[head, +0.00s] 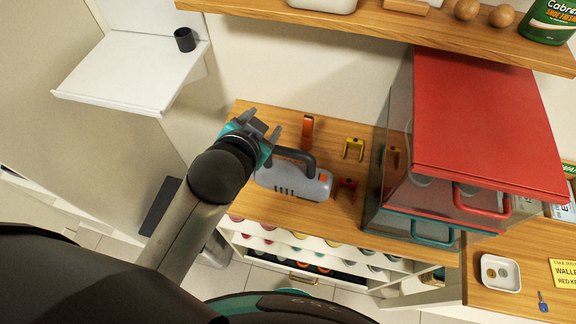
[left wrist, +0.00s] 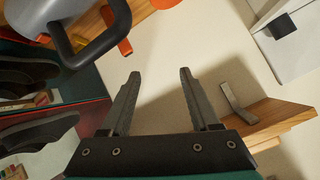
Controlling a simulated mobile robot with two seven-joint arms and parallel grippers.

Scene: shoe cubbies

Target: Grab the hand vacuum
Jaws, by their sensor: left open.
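The hand vacuum (head: 290,183) lies on the wooden top of the cubby unit, with a grey body, a dark arched handle and an orange button. Part of it shows at the upper left of the left wrist view (left wrist: 78,14), with the handle (left wrist: 97,45) nearest my fingers. My left gripper (head: 262,127) is open and empty. It is just left of and behind the handle, apart from it. In the left wrist view the two fingers (left wrist: 160,74) are spread with only the pale wall behind them. My right gripper is not in view.
An orange holder (head: 307,127), a yellow clip (head: 353,148) and a red clip (head: 347,187) surround the vacuum. A clear case with a red lid (head: 485,110) stands to the right. A wooden shelf (head: 340,20) overhangs the back. A white shelf (head: 130,75) juts out at left.

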